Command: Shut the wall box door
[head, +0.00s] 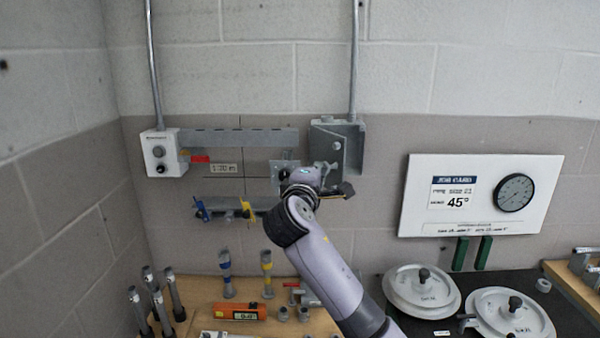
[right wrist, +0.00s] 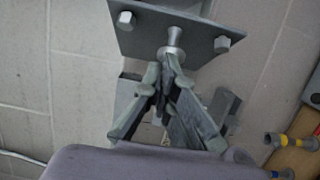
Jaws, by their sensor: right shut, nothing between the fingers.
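The grey wall box (head: 354,135) is fixed to the wall under a vertical conduit in the head view. Its door (head: 324,148) shows at the box's left front and looks tilted out from the box; how far it stands open is hard to tell. My right gripper (head: 343,190) is just below the door, shut and empty. Whether it touches the door is hidden. In the right wrist view its closed fingers (right wrist: 168,75) point at a metal stud (right wrist: 171,44) on a grey bolted plate (right wrist: 190,22). My left gripper is not in view.
A grey bolted plate (head: 284,166) sits on the wall left of my gripper. A white switch box (head: 163,153) and rail (head: 240,142) are further left. A job card board (head: 470,215) hangs right. Tools crowd the wooden bench below; round lids (head: 405,290) lie on the dark top.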

